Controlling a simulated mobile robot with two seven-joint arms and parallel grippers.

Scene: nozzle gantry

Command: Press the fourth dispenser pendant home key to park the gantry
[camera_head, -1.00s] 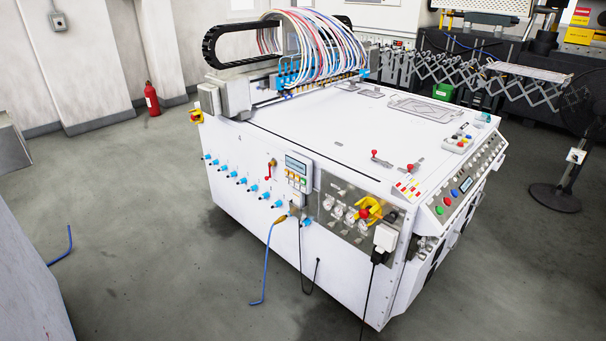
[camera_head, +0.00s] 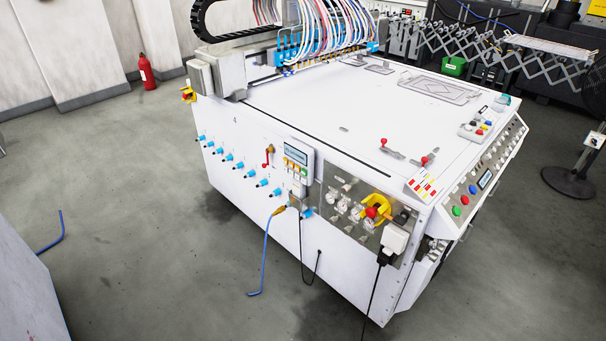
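A pendant (camera_head: 298,166) with a small display and rows of yellow, orange and green keys hangs on the near side wall of the white gantry machine (camera_head: 330,120). The key markings are too small to read, so I cannot tell which is the home key. The gantry (camera_head: 270,68) with its blue dispensers and bundle of tubes (camera_head: 325,35) stands at the far left end of the machine's top. Neither of my grippers is in view.
A row of blue fittings (camera_head: 239,167) and a red-handled valve (camera_head: 268,155) sit left of the pendant. A blue hose (camera_head: 265,255) hangs below it. A yellow-and-red switch (camera_head: 375,208) and a white plug (camera_head: 395,238) are to its right.

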